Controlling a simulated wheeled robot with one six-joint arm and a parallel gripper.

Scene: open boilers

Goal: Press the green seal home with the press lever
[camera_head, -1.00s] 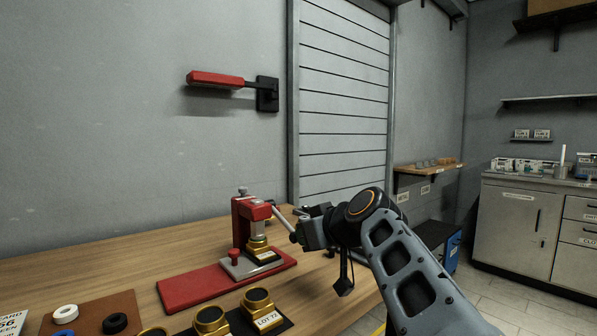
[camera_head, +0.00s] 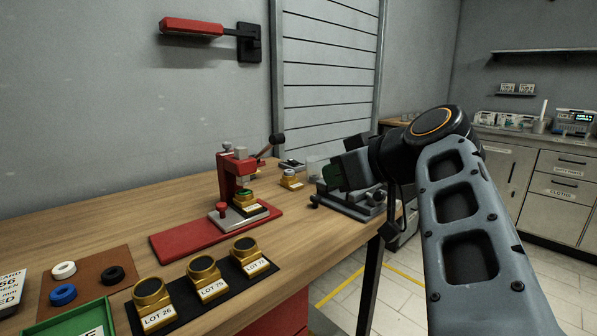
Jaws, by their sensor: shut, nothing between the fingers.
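The red press (camera_head: 227,172) stands on a red base plate (camera_head: 178,243) on the wooden bench. Its lever (camera_head: 266,150), a thin rod with a black knob, points up and right. The green seal (camera_head: 245,193) shows as a small green ring at the top of a brass fitting (camera_head: 246,205) under the press head. I cannot tell how deep it sits. My gripper (camera_head: 328,178) is right of the press, apart from the lever, shut and empty. Its fingertips are dark and hard to make out against the grey fixture behind.
Three brass fittings with lot labels (camera_head: 208,281) stand on a black mat in front. White, blue and black rings lie on a brown mat (camera_head: 88,297), by a green tray (camera_head: 75,322). A grey vise-like fixture (camera_head: 352,205) is at the bench's right end. A red-handled wall lever (camera_head: 192,27) hangs above.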

